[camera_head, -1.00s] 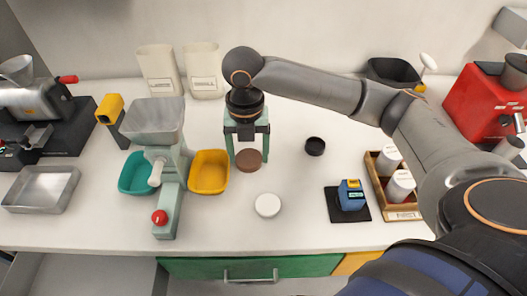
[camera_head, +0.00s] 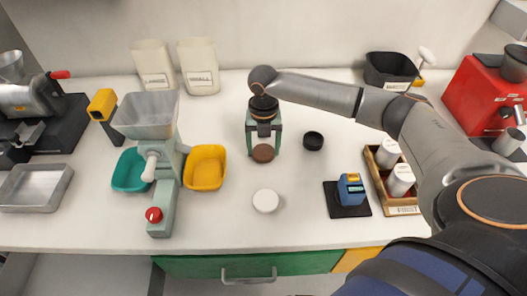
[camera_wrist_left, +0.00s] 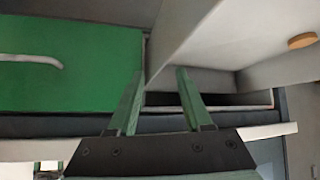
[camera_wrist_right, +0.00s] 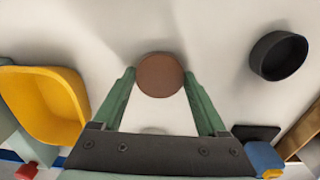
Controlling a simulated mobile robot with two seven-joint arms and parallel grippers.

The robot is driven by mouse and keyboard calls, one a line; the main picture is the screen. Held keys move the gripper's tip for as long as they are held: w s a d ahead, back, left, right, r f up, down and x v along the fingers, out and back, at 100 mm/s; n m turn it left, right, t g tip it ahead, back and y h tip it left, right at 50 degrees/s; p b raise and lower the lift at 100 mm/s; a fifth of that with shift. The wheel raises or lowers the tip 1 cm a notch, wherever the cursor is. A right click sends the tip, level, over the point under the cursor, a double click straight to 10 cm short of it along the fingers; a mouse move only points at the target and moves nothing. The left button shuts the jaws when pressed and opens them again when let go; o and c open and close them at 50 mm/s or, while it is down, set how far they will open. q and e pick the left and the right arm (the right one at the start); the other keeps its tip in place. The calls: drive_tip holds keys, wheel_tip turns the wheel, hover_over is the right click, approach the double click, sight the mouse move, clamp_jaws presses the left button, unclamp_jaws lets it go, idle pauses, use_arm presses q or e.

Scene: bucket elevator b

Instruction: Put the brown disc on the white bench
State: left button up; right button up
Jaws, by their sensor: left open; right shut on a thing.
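The brown disc (camera_head: 263,153) is held between the fingertips of my right gripper (camera_head: 263,147), over the white bench (camera_head: 310,215). In the right wrist view the disc (camera_wrist_right: 160,75) sits between the two green fingertips (camera_wrist_right: 160,82), which are shut on it. The height of the disc above the bench is hard to tell. My left gripper (camera_wrist_left: 157,75) shows only in the left wrist view; it is open and empty, below bench level near a green drawer front (camera_wrist_left: 75,70).
A black round cup (camera_head: 313,140) stands just right of the disc, and a white disc (camera_head: 265,201) lies in front. A yellow bin (camera_head: 206,168) and a grinder (camera_head: 166,195) stand left. A blue device (camera_head: 350,188) is on the right. Bench between these is clear.

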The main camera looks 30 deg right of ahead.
sight(263, 151)
drive_tip(key=shift+f, duration=0.1)
drive_tip(key=shift+f, duration=0.15)
drive_tip(key=o, duration=1.3)
wheel_tip(263, 151, up, 12)
drive_tip(key=shift+r, duration=0.15)
